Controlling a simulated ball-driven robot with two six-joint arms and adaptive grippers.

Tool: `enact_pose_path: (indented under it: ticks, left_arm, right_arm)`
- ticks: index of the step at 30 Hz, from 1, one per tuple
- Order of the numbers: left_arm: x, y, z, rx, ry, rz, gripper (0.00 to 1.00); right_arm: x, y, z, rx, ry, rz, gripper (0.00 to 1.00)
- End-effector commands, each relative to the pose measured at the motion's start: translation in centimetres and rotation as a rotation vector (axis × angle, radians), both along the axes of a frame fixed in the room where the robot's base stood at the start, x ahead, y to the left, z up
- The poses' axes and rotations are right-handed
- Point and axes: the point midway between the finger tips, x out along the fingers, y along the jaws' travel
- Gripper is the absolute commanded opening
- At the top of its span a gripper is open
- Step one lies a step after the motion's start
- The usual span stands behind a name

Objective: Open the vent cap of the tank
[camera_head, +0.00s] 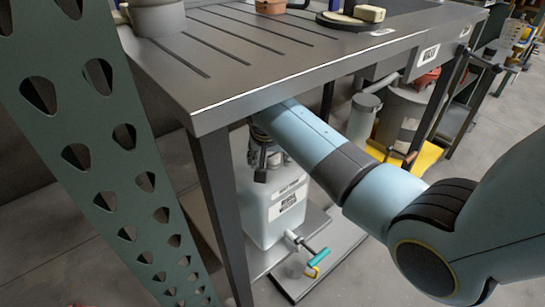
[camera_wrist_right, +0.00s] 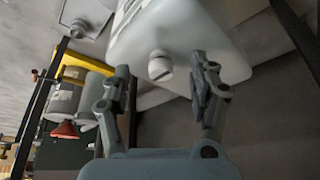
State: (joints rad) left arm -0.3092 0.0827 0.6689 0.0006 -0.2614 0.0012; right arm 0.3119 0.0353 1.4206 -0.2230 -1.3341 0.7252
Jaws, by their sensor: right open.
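The tank (camera_head: 262,215) is a white, boxy container with a label, standing on a low shelf under the grey bench. In the right wrist view the tank (camera_wrist_right: 205,28) shows a small white vent cap (camera_wrist_right: 160,66) on its top. My right gripper (camera_wrist_right: 160,78) is open, with one finger on each side of the cap and nothing held. In the head view my right gripper (camera_head: 262,163) is over the tank top, partly under the bench edge, and the cap is hidden there. My left gripper is not in view.
A teal-handled tap (camera_head: 312,257) sticks out low at the tank's front. A green perforated upright (camera_head: 85,130) stands at left. Grey drums (camera_head: 405,112) stand behind.

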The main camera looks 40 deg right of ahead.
Motion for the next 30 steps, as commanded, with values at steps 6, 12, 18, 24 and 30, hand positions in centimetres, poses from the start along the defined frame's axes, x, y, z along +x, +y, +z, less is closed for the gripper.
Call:
enact_pose_path:
  ticks: [6,12,18,24,30]
  left_arm:
    - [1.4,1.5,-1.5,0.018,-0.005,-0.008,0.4]
    - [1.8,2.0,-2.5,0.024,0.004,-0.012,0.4]
    - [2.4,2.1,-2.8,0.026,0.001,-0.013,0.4]
    - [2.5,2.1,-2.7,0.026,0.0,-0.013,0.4]
    - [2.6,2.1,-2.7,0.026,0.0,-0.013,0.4]
  right_arm:
    - [4.0,-3.5,-0.4,-0.003,0.002,-0.002,0.61]
    - [4.8,-4.2,-3.7,0.0,0.005,0.0,0.61]
    - [5.3,-4.6,-4.7,0.0,0.002,0.001,0.61]
    - [5.4,-4.6,-4.7,0.0,0.001,0.001,0.61]
    - [5.3,-4.6,-4.7,0.0,0.001,0.001,0.44]
